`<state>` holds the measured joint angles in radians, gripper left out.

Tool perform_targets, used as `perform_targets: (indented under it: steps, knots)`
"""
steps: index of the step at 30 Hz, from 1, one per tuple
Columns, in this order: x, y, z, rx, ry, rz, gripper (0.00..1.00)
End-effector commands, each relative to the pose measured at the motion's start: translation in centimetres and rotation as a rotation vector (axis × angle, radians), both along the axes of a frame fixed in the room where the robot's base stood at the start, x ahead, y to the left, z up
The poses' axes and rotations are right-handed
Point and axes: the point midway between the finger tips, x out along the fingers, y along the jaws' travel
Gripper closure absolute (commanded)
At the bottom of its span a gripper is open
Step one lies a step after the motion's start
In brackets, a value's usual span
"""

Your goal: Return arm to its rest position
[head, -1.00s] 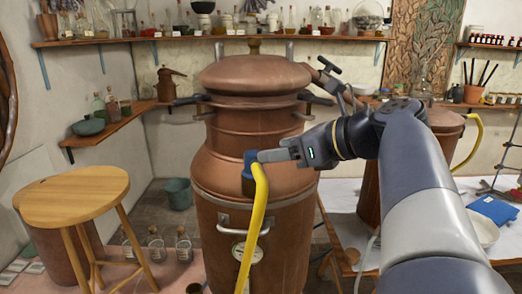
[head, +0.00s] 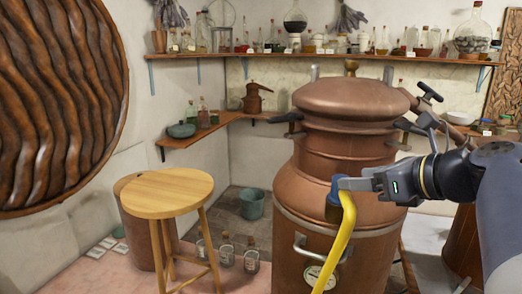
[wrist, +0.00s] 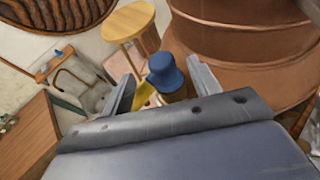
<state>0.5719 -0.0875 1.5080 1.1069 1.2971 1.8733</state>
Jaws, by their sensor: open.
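My arm reaches in from the right in the head view, with my gripper (head: 352,184) at the front of the large copper still (head: 350,150). The gripper is open. Its two fingers stand either side of a blue fitting (wrist: 165,73) in the wrist view. The fitting caps a yellow hose (head: 342,238), which hangs down the still's front in the head view. I cannot tell whether a finger touches the fitting.
A round wooden stool (head: 166,194) stands left of the still, with glass bottles (head: 226,252) and a teal bucket (head: 252,203) on the floor. Wall shelves (head: 300,55) hold jars. A large carved disc (head: 55,95) is at far left.

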Motion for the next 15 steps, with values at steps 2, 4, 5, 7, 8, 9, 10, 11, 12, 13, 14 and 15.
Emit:
perform_targets:
  steps: [2,4,5,7,8,9,10,11,12,13,14,15]
  knots:
    - [0.9,0.8,-0.4,0.001,0.003,0.006,0.42]
    - [1.8,1.4,-0.8,0.001,0.003,0.004,0.42]
    - [2.1,1.7,-1.0,0.001,0.003,0.005,0.42]
    - [2.9,2.2,-1.4,0.001,0.003,0.004,0.42]
    - [3.2,2.5,-1.6,0.0,0.002,0.004,0.42]
    - [3.6,2.7,-1.8,0.001,0.003,0.003,0.42]
    - [3.9,2.9,-1.9,0.001,0.003,0.002,0.42]
    - [4.2,3.1,-2.1,0.001,0.003,0.002,0.42]
    - [4.5,3.3,-2.2,0.001,0.002,0.001,0.42]
    - [4.7,3.4,-2.3,0.0,0.001,0.002,0.42]
    - [4.8,3.6,-2.4,0.0,0.001,0.002,0.42]
    - [5.0,3.7,-2.6,0.0,0.001,0.001,0.42]
